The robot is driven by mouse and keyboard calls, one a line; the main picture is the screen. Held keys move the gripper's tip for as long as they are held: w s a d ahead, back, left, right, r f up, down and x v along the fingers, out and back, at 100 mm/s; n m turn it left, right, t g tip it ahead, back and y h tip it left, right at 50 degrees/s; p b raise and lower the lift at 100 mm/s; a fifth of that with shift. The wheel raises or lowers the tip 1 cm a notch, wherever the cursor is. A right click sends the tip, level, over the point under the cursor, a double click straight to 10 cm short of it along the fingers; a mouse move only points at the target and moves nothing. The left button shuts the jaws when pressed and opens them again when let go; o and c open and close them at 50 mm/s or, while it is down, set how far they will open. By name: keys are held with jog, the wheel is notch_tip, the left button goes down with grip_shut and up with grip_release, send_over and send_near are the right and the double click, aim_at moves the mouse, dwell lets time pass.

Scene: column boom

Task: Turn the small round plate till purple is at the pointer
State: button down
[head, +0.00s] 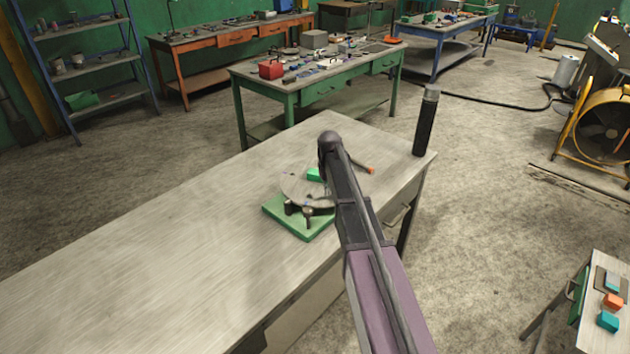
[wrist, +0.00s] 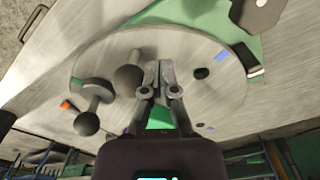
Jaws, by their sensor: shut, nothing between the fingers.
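The small round plate (wrist: 110,50) is grey metal and lies on a green base (head: 300,228) on the workbench; it also shows in the head view (head: 295,188), partly behind my arm. In the wrist view a blue mark (wrist: 221,57) lies right of my gripper and a small purple mark (wrist: 200,125) lower right. A green patch (wrist: 160,118) shows behind the fingers. Dark knobs (wrist: 128,76) stand up left of the fingertips. My gripper (wrist: 158,68) is shut and empty over the plate; I cannot tell if it touches. I cannot surely make out the pointer; a pale strip (wrist: 255,72) lies at the right rim.
A dark upright cylinder (head: 427,120) stands at the bench's far right corner. An orange-tipped piece (head: 369,169) lies just right of my arm. The workbench top (head: 130,250) is clear to the left. A small table (head: 590,325) with coloured blocks stands at lower right.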

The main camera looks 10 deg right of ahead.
jog(key=shift+d, duration=0.8)
jog(key=shift+w+d, duration=0.15)
jog(key=shift+d, duration=0.1)
jog(key=shift+w+d, duration=0.1)
jog(key=shift+d, duration=0.5)
jog(key=shift+w+d, duration=0.1)
jog(key=shift+d, duration=0.1)
jog(key=shift+w+d, duration=0.25)
jog(key=shift+d, duration=0.35)
jog(key=shift+w+d, duration=0.15)
jog(key=shift+d, duration=0.1)
dwell(0.5)
jog(key=shift+w+d, duration=0.25)
jog(key=shift+d, duration=0.3)
